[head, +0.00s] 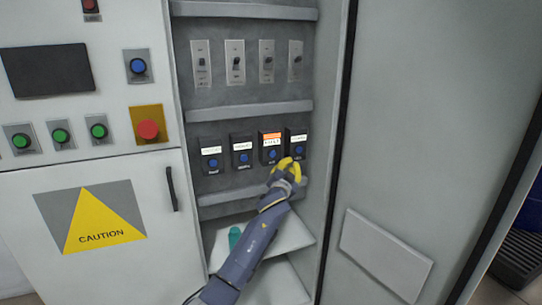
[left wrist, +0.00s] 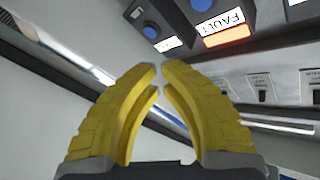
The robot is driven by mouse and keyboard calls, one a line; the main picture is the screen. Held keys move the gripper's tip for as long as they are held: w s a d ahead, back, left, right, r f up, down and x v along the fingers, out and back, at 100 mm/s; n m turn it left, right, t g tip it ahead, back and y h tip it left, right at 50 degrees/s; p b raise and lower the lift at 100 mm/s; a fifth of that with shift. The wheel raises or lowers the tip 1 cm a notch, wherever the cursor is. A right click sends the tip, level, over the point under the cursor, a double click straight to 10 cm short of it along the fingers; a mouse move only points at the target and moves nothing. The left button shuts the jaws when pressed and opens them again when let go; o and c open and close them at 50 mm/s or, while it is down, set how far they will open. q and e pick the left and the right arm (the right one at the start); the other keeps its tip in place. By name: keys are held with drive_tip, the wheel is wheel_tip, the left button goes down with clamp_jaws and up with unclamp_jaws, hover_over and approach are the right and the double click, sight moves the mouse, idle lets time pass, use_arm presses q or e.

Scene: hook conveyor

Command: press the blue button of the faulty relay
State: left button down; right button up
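Several dark relays sit in a row on the middle shelf of the open cabinet. The faulty relay (head: 270,141) is third from the left and has an orange label; the others have white labels. Its blue button (head: 272,155) is low on its face. In the left wrist view the orange-and-white label reads FAULT (left wrist: 218,27), upside down, with the blue button (left wrist: 201,4) at the top edge. My left gripper (head: 287,163) is in front of the relays, just right of and below that button. Its yellow fingers (left wrist: 162,72) are brought together, empty. My right gripper is not in view.
Toggle switches (head: 237,62) line the shelf above. A shelf lip (head: 230,202) runs below the relays. A teal object (head: 234,237) stands lower down. The left panel has a red stop button (head: 148,129) and another blue button (head: 138,66). The open door (head: 430,120) bounds the right.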

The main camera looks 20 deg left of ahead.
use_arm(q)
drive_tip(key=w+a, duration=0.5)
drive_tip(key=w, duration=0.1)
drive_tip(key=shift+w+a, duration=0.3)
drive_tip(key=shift+w, duration=0.1)
idle(0.4)
drive_tip(key=shift+w+a, duration=0.55)
drive_tip(key=shift+w, duration=0.1)
idle(2.5)
drive_tip(key=shift+s+d, duration=0.15)
idle(0.4)
drive_tip(key=shift+s+d, duration=0.4)
drive_tip(key=shift+s, duration=0.1)
drive_tip(key=shift+s+d, duration=0.8)
drive_tip(key=shift+s, duration=0.2)
drive_tip(key=shift+s+d, duration=0.8)
drive_tip(key=shift+s, duration=0.15)
